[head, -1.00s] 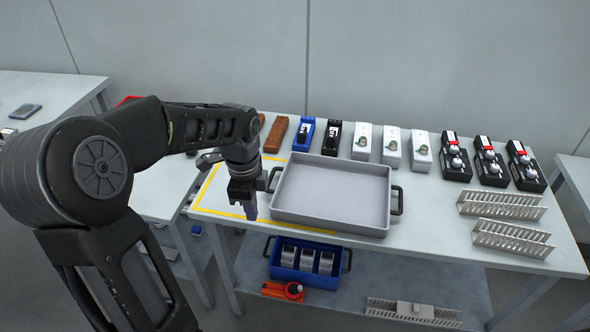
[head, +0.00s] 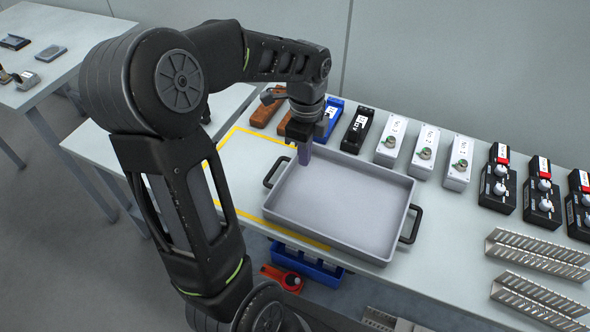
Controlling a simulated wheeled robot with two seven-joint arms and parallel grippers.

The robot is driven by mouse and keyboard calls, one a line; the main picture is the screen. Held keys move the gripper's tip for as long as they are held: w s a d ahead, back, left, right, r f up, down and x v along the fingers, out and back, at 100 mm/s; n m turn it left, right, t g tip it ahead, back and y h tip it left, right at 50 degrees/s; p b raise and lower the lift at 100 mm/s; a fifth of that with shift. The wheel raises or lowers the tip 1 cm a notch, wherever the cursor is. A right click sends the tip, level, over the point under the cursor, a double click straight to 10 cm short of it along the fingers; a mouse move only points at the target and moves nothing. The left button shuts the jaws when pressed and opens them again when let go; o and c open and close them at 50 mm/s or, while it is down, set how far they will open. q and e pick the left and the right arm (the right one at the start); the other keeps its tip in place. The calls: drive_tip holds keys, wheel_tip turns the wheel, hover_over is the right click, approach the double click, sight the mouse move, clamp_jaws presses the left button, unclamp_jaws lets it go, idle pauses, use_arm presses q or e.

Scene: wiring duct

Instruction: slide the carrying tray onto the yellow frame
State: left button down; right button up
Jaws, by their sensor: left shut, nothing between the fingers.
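The grey carrying tray (head: 335,208) lies on the table, empty, with a black handle at each short end. It covers the right part of the yellow frame (head: 235,180), whose left part shows as an outline on the table top. The tray sits off to the right of the frame. My left gripper (head: 304,160) is shut and empty, pointing down above the tray's far left corner; I cannot tell whether it touches the rim. My left arm hides part of the frame's left side. My right gripper is not in view.
Behind the tray stand brown blocks (head: 268,112), a blue device (head: 330,118), a black device (head: 358,130), several white devices (head: 391,140) and black devices with knobs (head: 498,180). Slotted ducts (head: 540,255) lie at right. A blue bin (head: 305,266) sits on the lower shelf.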

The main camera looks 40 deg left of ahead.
use_arm(q)
wheel_tip(320, 180, down, 10)
drive_tip(key=shift+p, duration=0.5)
drive_tip(key=a, duration=0.1)
drive_tip(key=s+a+p, duration=0.1)
drive_tip(key=a, duration=0.1)
drive_tip(key=shift+s, duration=0.1)
drive_tip(key=shift+a, duration=0.35)
drive_tip(key=shift+s+a, duration=0.1)
